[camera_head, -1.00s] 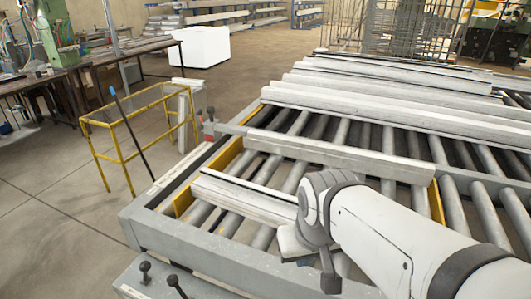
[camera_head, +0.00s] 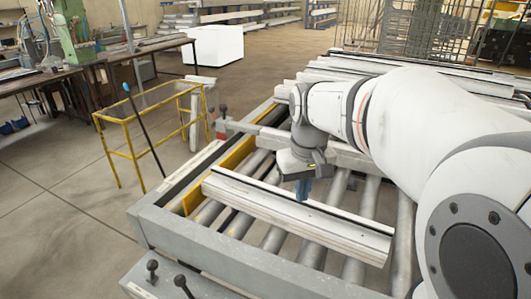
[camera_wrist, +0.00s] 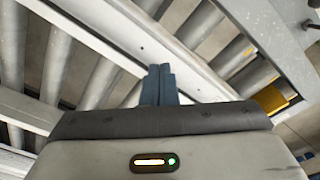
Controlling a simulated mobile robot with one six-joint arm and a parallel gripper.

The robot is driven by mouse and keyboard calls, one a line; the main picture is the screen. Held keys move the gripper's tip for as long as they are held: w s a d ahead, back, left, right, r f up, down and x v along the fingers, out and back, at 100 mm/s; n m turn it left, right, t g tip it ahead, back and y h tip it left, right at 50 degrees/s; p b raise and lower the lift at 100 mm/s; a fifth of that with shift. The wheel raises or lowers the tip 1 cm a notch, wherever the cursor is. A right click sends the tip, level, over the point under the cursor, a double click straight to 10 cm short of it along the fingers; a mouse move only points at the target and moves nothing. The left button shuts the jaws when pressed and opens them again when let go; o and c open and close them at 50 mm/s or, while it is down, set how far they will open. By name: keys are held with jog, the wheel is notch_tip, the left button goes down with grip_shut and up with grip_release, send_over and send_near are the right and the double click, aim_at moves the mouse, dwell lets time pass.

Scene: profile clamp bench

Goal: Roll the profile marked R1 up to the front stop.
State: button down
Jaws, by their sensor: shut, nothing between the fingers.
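A pale aluminium profile (camera_head: 330,228) with a dark strip along its back edge lies across the rollers in the front bay. No R1 mark is legible on it. My gripper (camera_head: 303,190) points down at its back edge, near its middle, with blue fingers closed together. In the wrist view the closed fingers (camera_wrist: 160,85) overlap the edge of the profile (camera_wrist: 120,30); I cannot tell whether they touch it. A grey front rail (camera_head: 225,262) of the roller table runs in front of the profile, with bare rollers between. I see no labelled front stop.
A pale crossbar (camera_head: 352,158) lies behind my gripper, with more profiles (camera_head: 345,72) farther back. A yellow plate (camera_head: 238,158) borders the bay at left. Dark knobs (camera_head: 152,268) stand at the front edge. A yellow frame (camera_head: 150,125) stands on the floor at left.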

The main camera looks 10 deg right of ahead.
jog(key=g+b, duration=0.1)
jog(key=g, duration=0.1)
send_near(286, 209)
jog(key=w+d+f, duration=0.1)
jog(key=w+d, duration=0.2)
jog(key=w, duration=0.2)
jog(key=w+f+n+g, duration=0.1)
jog(key=w+f, duration=0.2)
jog(key=w, duration=0.4)
jog(key=s+d+f, duration=0.1)
jog(key=s+d, duration=0.2)
jog(key=s, duration=0.8)
jog(key=shift+s+b, duration=0.3)
jog(key=shift+s, duration=0.1)
jog(key=shift+a+f, duration=0.1)
jog(key=shift+f, duration=0.1)
jog(key=shift+w, duration=0.15)
